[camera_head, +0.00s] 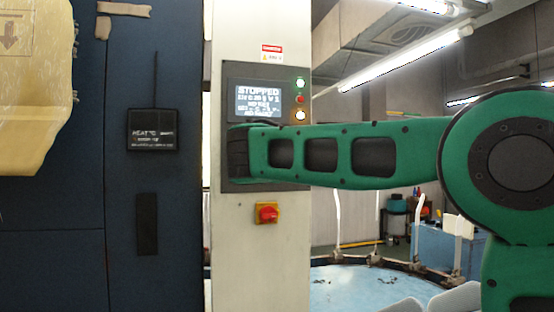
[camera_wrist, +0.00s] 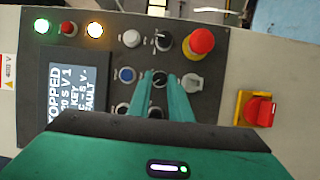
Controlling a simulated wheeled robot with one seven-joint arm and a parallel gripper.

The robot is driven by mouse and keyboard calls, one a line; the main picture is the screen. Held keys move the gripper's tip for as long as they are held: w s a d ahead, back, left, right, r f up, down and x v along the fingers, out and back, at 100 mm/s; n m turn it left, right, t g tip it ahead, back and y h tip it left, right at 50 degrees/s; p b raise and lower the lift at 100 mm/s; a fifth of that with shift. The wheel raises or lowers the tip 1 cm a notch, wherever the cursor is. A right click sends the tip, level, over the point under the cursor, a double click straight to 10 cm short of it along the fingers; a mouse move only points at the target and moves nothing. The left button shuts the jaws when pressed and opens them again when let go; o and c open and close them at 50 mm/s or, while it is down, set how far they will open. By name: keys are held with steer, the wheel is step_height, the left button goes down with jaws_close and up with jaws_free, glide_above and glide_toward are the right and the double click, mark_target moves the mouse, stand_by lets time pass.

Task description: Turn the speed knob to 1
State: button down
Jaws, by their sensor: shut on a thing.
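In the wrist view my gripper (camera_wrist: 161,85) has its two green fingers at the control panel (camera_wrist: 213,70), shut on a small dark knob (camera_wrist: 159,79) that shows between the fingertips. The knob's label and exact pointer angle are too small to read. The panel's screen (camera_wrist: 76,84) shows "STOPPED" and smaller lines. In the head view the screen (camera_head: 258,101) also reads "STOPPED". There my green arm covers the middle of the panel, and the knob and fingertips are hidden.
Close around the fingers are a black knob (camera_wrist: 163,41), a white knob (camera_wrist: 132,38), a blue button (camera_wrist: 127,75), a grey switch (camera_wrist: 192,80) and a red emergency stop (camera_wrist: 200,41). A red rotary switch (camera_head: 266,213) on yellow sits below the panel.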

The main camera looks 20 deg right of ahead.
steer(key=shift+a+f, duration=0.1)
steer(key=shift+f, duration=0.2)
steer(key=c, duration=1.6)
jaws_free()
steer(key=shift+r, duration=0.1)
steer(key=v, duration=1)
steer(key=shift+s+a, duration=0.1)
steer(key=shift+s, duration=0.2)
